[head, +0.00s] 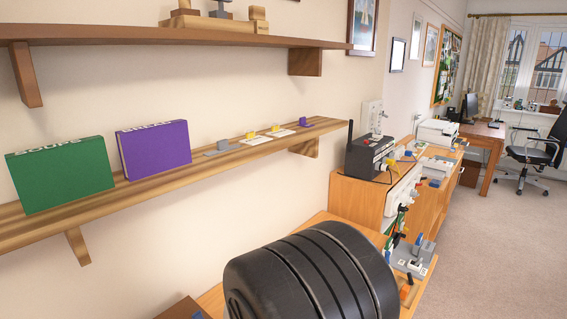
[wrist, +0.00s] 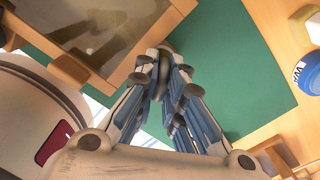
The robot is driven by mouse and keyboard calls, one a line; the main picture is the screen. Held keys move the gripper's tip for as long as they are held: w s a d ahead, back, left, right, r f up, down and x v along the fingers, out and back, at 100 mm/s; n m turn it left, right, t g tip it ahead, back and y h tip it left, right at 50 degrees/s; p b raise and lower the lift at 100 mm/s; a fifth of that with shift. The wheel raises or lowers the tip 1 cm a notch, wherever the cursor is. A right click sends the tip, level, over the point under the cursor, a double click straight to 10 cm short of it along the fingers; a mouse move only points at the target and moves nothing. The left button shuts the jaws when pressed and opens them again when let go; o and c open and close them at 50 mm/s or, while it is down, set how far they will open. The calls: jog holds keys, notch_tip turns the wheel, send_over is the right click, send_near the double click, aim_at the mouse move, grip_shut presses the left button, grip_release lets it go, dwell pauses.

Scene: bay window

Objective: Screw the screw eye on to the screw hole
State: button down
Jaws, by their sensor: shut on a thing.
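My gripper (wrist: 165,58) shows in the wrist view, with its blue-lined fingers closed together over a green surface (wrist: 235,65). It is shut on a small, dull grey-brown thing (wrist: 163,76) between the fingers. This thing is mostly hidden, and I cannot tell for sure that it is the screw eye. I cannot make out the screw hole in either view. The fingertips are close to the edge of a wooden frame (wrist: 130,62). The head view does not show the gripper.
In the head view, a wall shelf (head: 85,212) holds a green box (head: 60,174) and a purple box (head: 153,148). A black device (head: 370,156) stands on the wooden cabinet (head: 352,197).

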jog(key=shift+s+d+f, duration=0.2)
jog(key=shift+s+f, duration=0.05)
jog(key=m, duration=0.6)
jog(key=c, duration=1.6)
grip_release()
jog(key=shift+w+a, duration=0.15)
jog(key=shift+w+r, duration=0.1)
jog(key=shift+r, duration=0.05)
jog(key=shift+r+p, duration=0.45)
jog(key=shift+p, duration=0.1)
jog(key=shift+r+p, duration=3.25)
jog(key=shift+r, duration=0.85)
